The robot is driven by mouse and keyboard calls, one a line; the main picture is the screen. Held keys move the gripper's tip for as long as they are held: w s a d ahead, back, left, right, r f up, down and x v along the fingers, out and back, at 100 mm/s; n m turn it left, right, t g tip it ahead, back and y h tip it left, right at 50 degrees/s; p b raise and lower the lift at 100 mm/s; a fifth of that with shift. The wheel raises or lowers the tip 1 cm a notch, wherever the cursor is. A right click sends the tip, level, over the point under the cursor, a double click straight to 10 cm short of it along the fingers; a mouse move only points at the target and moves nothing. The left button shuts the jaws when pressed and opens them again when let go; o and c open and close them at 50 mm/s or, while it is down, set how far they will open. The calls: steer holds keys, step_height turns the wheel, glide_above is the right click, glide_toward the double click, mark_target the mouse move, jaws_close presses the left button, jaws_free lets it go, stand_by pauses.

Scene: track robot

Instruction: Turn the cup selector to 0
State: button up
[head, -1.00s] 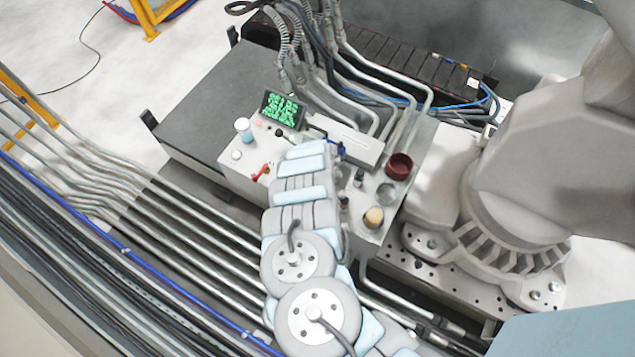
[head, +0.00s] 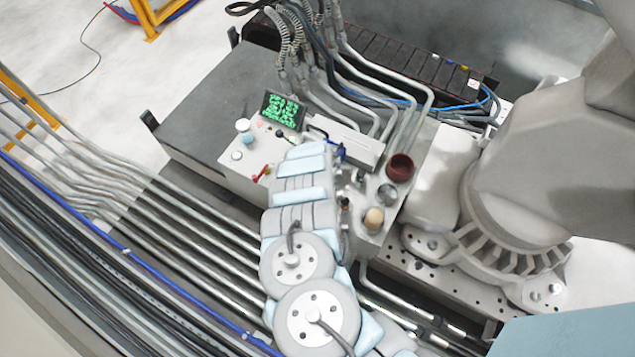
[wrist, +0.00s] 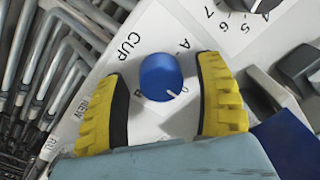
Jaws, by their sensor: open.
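The cup selector is a round blue knob (wrist: 160,77) on a white panel, beside the printed word CUP in the wrist view. My gripper (wrist: 160,70) is open, with one yellow ribbed finger on each side of the knob. Gaps show between both fingers and the knob. In the head view my arm hides most of the panel's middle and the knob cannot be made out.
In the wrist view a grey block-shaped knob (wrist: 298,68) sits right of the right finger, and a numbered dial lies at the top. In the head view the console has a green-lit display (head: 282,109), a red lever (head: 262,172) and a dark red cup (head: 400,167).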

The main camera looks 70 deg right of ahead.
steer(key=shift+r, duration=3.8)
steer(key=shift+s+a+r, duration=0.1)
steer(key=shift+a+r, duration=0.1)
steer(key=shift+r, duration=0.5)
steer(key=shift+s+r, duration=0.15)
steer(key=shift+r, duration=1.3)
